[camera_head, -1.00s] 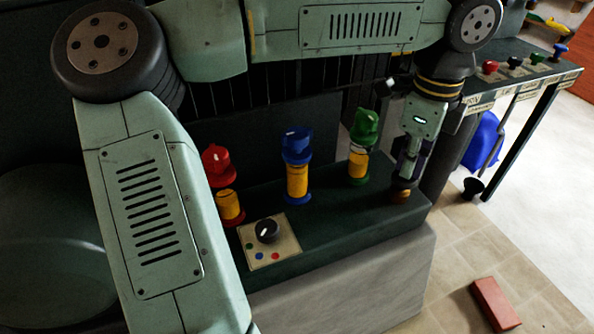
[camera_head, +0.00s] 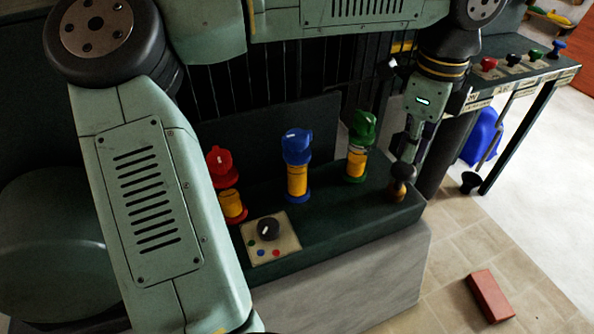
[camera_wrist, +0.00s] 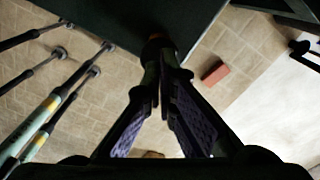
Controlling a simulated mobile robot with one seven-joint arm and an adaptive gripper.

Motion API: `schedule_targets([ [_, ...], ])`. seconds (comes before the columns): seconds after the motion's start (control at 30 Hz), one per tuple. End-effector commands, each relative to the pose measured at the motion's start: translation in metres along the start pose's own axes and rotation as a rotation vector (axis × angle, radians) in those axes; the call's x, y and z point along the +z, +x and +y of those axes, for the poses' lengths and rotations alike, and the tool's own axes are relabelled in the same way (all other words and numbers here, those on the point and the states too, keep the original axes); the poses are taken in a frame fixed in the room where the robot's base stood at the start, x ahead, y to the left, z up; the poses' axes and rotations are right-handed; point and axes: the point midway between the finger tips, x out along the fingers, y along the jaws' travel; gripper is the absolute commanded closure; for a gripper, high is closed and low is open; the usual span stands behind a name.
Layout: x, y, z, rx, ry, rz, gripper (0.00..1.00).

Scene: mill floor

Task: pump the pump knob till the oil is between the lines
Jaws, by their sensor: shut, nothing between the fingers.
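A small round brown-and-amber knob (camera_head: 397,191), seemingly the pump knob, stands at the right end of the dark green bench top (camera_head: 345,212). My gripper (camera_head: 404,176) is shut and empty, pointing down directly over it. The tips look at or just above its top; I cannot tell whether they touch. In the wrist view, the shut fingers (camera_wrist: 162,68) largely hide the knob (camera_wrist: 157,38). Red (camera_head: 220,163), blue (camera_head: 297,143) and green (camera_head: 362,127) capped cylinders with yellow bodies stand on the bench. I cannot make out an oil level or lines.
A panel with a black dial (camera_head: 268,229) sits at the bench's front left. A side table (camera_head: 520,68) with several coloured knobs stands right, a blue container (camera_head: 481,137) beneath. A red brick (camera_head: 490,296) lies on open floor.

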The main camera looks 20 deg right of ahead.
Motion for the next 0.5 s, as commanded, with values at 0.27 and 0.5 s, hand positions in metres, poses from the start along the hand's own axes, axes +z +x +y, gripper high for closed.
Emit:
schedule_targets([
  [0.27,0.0,-0.011,0.0,0.0,0.0,0.0,1.0],
  [0.5,0.0,-0.036,0.0,0.0,0.0,0.0,1.0],
])
